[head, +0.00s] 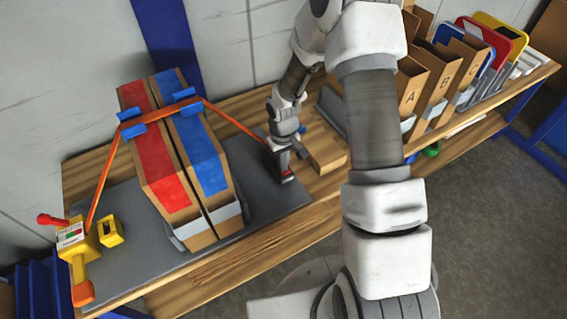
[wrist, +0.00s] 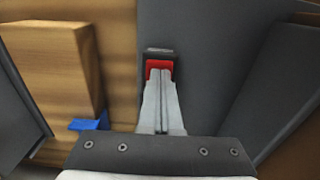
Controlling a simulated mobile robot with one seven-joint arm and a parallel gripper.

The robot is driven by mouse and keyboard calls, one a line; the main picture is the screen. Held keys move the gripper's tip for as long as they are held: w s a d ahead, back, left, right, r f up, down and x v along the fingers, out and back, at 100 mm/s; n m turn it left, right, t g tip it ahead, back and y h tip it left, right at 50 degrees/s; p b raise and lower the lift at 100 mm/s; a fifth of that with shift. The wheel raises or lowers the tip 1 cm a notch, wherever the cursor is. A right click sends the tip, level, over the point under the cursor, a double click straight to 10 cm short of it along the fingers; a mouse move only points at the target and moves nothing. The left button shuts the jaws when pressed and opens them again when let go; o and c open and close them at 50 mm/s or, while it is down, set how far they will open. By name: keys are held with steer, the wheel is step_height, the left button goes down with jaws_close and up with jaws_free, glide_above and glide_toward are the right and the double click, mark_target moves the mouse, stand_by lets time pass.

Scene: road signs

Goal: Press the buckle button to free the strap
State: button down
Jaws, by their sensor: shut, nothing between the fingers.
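The buckle (head: 288,178) is a small dark block with a red button, at the right end of the grey mat (head: 262,204). In the wrist view the red button (wrist: 159,65) shows right at my fingertips, with the dark buckle body (wrist: 159,53) beyond it. My gripper (head: 287,169) is shut and empty, pointing down at the buckle. Its closed fingers (wrist: 160,73) cover part of the button; I cannot tell whether they touch or press it. The orange strap (head: 232,118) runs taut over two cardboard boxes (head: 203,192) down toward the buckle; its end there is hidden.
Blue corner guards (head: 186,94) sit under the strap on the boxes. A yellow tool (head: 77,248) stands at the mat's left end. A wooden block (head: 322,146) lies right of my gripper, and lettered bins (head: 437,82) stand farther right on the wooden bench (head: 232,268).

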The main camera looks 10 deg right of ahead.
step_height(320, 180, up, 14)
steer(key=p, duration=0.5)
steer(key=shift+r, duration=0.15)
stand_by(0.3)
steer(key=s+d+r+m+t+h+p, duration=0.15)
steer(key=s+r, duration=0.25)
steer(key=r, duration=0.7)
steer(key=s+d+r+t+y+p, duration=0.1)
steer(key=s+r+p, duration=0.2)
steer(key=r, duration=0.8)
steer(key=s+d+r+m+t+p, duration=0.1)
steer(key=s+r+m+t+p, duration=0.1)
steer(key=s+r, duration=1)
steer(key=s+t+p, duration=0.1)
steer(key=s+p, duration=0.1)
steer(key=s, duration=0.1)
steer(key=shift+r, duration=0.3)
steer(key=shift+a, duration=0.15)
